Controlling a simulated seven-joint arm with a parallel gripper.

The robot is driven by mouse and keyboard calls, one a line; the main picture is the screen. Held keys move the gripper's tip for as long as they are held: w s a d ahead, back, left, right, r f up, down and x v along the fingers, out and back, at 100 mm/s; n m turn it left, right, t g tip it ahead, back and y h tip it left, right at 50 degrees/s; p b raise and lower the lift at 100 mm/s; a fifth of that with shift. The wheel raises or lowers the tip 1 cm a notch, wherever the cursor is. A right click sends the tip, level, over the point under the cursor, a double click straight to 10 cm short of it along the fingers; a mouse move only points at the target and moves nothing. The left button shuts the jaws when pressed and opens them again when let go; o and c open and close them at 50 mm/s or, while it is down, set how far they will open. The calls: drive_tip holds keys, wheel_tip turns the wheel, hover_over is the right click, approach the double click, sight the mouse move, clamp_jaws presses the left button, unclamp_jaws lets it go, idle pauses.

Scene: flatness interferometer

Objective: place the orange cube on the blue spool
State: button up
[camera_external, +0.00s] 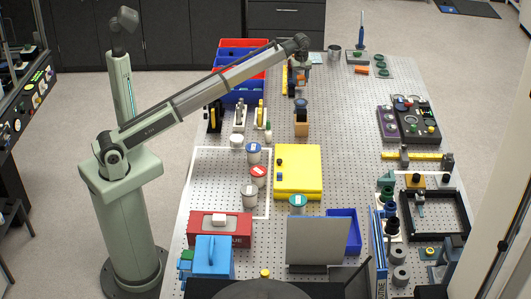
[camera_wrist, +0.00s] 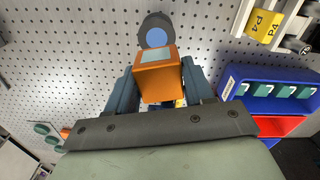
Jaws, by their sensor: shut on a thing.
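My gripper (camera_wrist: 158,92) is shut on the orange cube (camera_wrist: 152,84), with a finger on each side. The cube has a pale patch on its top face. Just beyond the cube in the wrist view is the round top of the blue spool (camera_wrist: 156,37), blue in the middle with a grey rim. The cube's upper edge lies close to the spool's lower edge there; the height gap cannot be told. In the external view my gripper (camera_external: 299,76) hangs over the board, behind a dark blue round top (camera_external: 301,103) that appears to be the spool. The held cube is hard to make out there.
Red and blue bins (camera_external: 236,93) stand at the back left. Yellow-marked clamps (camera_external: 240,115) are left of the spool. A yellow case (camera_external: 298,170) lies in front. Green discs (camera_external: 380,66) and a small orange piece (camera_external: 361,69) are right. Bare perforated board lies right of the spool.

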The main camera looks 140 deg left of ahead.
sight(301, 102)
drive_tip(key=m, duration=0.2)
drive_tip(key=shift+w+a+m, duration=0.15)
drive_tip(key=shift+a+m, duration=0.15)
drive_tip(key=shift+f, duration=4.95)
drive_tip(key=shift+f, duration=0.15)
drive_tip(key=o, duration=1.3)
drive_tip(key=shift+c, duration=0.2)
wheel_tip(301, 102, up, 12)
drive_tip(key=shift+r, duration=0.15)
